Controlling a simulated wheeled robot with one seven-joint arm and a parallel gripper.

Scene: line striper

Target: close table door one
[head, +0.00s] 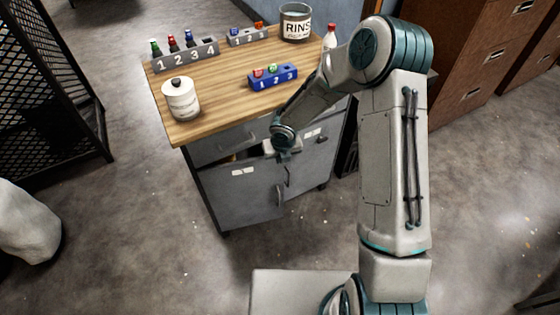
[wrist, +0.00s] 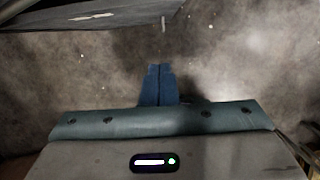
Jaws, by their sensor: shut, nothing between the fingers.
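The table (head: 205,108) has a wood top over a grey metal cabinet. Its left door (head: 235,200) has a white label and a handle (head: 279,195). A dark gap shows along its top edge, so it looks ajar. The right door (head: 318,160) looks about flush. The labels are too small to read. My gripper (head: 286,168) is in front of the cabinet, near the left door's upper right corner; contact cannot be told. In the wrist view its blue fingers (wrist: 157,85) are together and empty over floor. A grey panel with a white label (wrist: 92,18) shows at upper left.
On the table top are a white jar (head: 181,99), a numbered grey rack (head: 184,56), a blue rack (head: 272,78) and a RINS can (head: 296,22). A black mesh cage (head: 45,80) stands at left, brown cabinets (head: 480,60) at right. Floor before the left door is clear.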

